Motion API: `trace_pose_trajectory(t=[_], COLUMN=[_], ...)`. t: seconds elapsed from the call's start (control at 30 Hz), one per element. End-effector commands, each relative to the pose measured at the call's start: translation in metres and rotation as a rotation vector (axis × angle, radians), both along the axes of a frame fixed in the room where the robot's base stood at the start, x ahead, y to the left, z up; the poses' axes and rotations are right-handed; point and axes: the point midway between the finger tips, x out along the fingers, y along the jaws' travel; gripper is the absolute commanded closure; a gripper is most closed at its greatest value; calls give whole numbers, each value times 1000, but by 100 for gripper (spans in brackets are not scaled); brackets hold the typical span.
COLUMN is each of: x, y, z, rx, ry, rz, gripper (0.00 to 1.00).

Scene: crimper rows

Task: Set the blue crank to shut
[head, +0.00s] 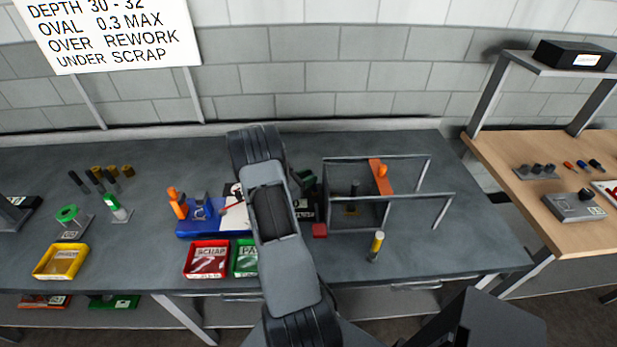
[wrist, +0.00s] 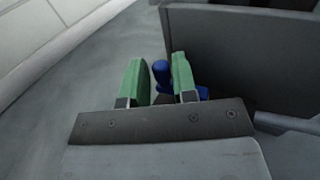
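The blue crank (wrist: 161,73) shows in the wrist view as an upright rounded blue knob, with more blue low down on both sides of my right-hand finger. My gripper (wrist: 160,62) has two green fingers, one on each side of the knob. They stand apart, with a narrow gap visible beside the knob; firm contact does not show. The lower part of the crank is partly hidden by the right finger and the gripper body. In the head view my arm covers the middle of the bench, and I cannot make out the crank or its shut marking there.
A grey frame (head: 442,194) with an orange piece (head: 379,172) stands right of my arm. A blue fixture (head: 198,230), a red scrap bin (head: 207,272) and a green bin (head: 245,270) lie to its left. A yellow-topped post (head: 376,243) stands near the front. A dark panel (wrist: 245,60) is close to my fingers.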

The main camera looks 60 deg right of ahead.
Motion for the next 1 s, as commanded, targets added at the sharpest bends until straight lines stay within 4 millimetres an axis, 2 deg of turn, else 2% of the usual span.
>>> trace_pose_trajectory(t=[0.03,0.27,0.6,0.87,0.9,1.0], x=[0,0,-1,-2,-2,-2], y=[0,0,-5,-5,-5,-5], z=[0,0,-2,1,1,1], rx=[0,0,-4,-1,-1,-1], ry=[0,0,-2,0,0,0], rz=[0,0,-128,-133,-133,-133], gripper=[79,100,100,100,79,69])
